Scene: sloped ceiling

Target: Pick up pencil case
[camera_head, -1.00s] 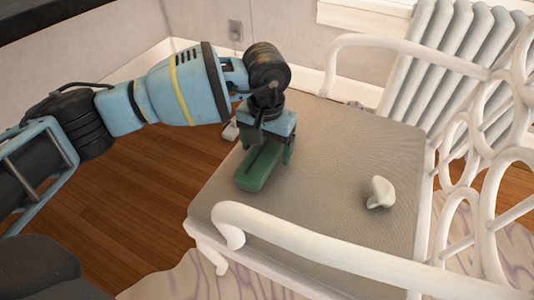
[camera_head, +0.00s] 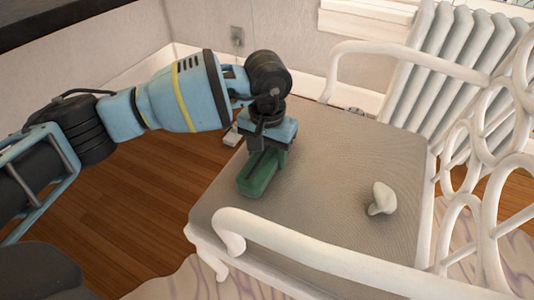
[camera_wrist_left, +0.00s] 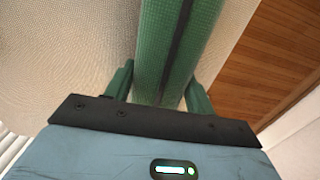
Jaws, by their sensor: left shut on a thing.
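The pencil case (camera_head: 257,177) is a long green case with a dark strip along its top. It is at the left part of the chair's grey seat, and it also shows between the fingers in the left wrist view (camera_wrist_left: 160,50). My left gripper (camera_head: 268,150) comes down over the far end of the case and is shut on it, a green finger on each side. The case appears to be at or just above the seat; I cannot tell if it touches. The right gripper is not in view.
The white chair has a flat seat (camera_head: 320,185), a curved front armrest (camera_head: 300,240) and a scrolled back at the right. A small white object (camera_head: 381,198) lies on the seat's right half. A white radiator (camera_head: 450,60) stands behind. Wooden floor (camera_head: 140,195) lies left.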

